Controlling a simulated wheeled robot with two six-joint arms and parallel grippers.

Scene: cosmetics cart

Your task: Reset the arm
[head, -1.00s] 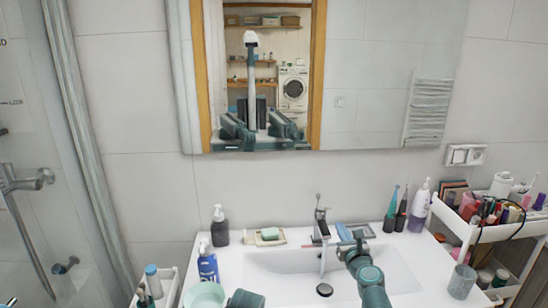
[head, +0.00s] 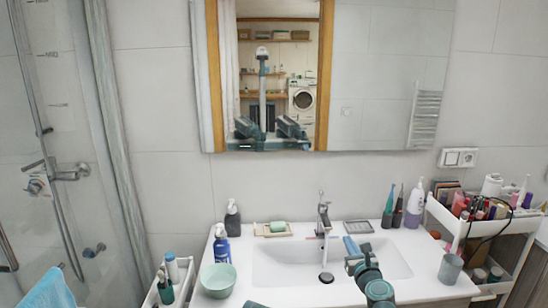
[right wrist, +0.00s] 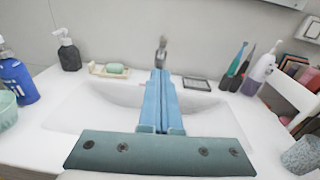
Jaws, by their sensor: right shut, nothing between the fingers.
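My right gripper (head: 350,242) is shut and empty, reaching up from the bottom right over the white sink basin (head: 285,272). In the right wrist view its two light blue fingers (right wrist: 159,75) lie side by side, pointing at the faucet, with no object between them. In the head view the faucet (head: 324,215) stands behind the basin, left of the gripper and apart from it. A thin pale streak below the spout may be water. A small teal part at the bottom edge of the head view seems to be of my left arm; its fingers are not visible.
A dark soap bottle (head: 232,220), blue bottle (head: 221,245) and green bowl (head: 218,279) stand left on the counter. A soap dish (head: 258,231) lies behind the basin. Toothbrushes, a purple bottle (head: 414,204), a grey cup (head: 450,268) and a cosmetics cart (head: 460,222) are right.

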